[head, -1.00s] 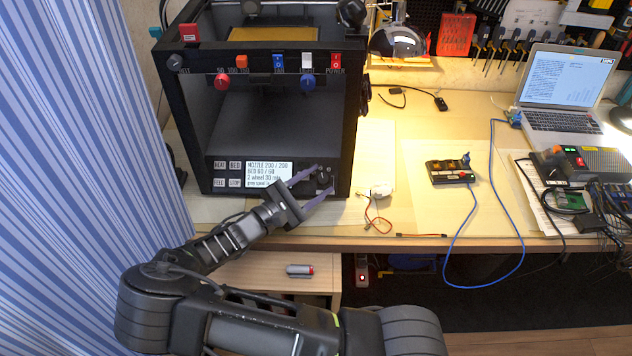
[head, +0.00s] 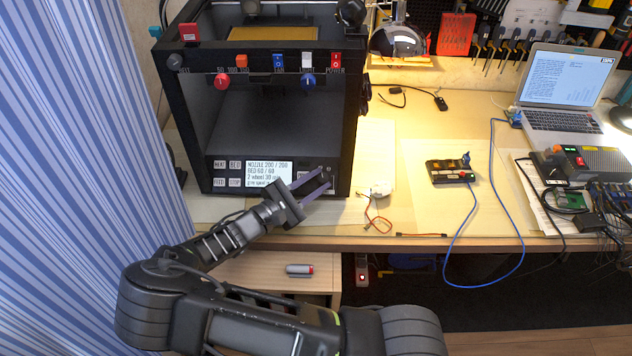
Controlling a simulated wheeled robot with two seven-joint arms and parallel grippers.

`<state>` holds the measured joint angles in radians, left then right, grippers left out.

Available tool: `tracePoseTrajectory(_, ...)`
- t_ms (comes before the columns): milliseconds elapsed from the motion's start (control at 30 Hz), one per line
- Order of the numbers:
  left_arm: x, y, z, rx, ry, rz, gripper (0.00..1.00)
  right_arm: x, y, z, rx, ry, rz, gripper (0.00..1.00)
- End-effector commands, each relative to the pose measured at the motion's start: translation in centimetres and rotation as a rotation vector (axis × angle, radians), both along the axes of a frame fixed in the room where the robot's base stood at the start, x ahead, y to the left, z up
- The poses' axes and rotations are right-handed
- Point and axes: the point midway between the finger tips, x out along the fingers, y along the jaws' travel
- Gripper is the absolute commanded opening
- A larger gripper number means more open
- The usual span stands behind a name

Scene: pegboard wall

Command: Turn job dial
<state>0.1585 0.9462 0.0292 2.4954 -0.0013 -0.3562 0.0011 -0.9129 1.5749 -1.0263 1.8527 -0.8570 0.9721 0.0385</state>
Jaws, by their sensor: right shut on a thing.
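The black 3D printer (head: 343,120) stands on the bench at the left. Its lower front panel carries a lit display (head: 268,172) with lines of text. The job dial (head: 327,176) is at the right end of this panel, small, dark and mostly hidden by my fingers. My right gripper (head: 325,179) reaches up from the lower left, its two purple fingers shut on the dial. The dial's exact angle cannot be read. My left gripper is not in view.
Labelled push buttons (head: 228,173) sit left of the display. A small white part with wires (head: 381,192) lies right of the printer. A striped curtain (head: 70,180) hangs at left.

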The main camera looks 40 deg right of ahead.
Motion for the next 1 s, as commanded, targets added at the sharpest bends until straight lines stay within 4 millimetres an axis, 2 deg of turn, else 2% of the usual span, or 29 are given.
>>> tracePoseTrajectory(367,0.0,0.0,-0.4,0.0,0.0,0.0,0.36,0.3,0.0,0.1,0.089,-0.067,-0.129,0.0)
tracePoseTrajectory(1000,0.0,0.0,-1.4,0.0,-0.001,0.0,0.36,1.1,-0.3,0.8,0.343,-0.261,-0.511,0.0)
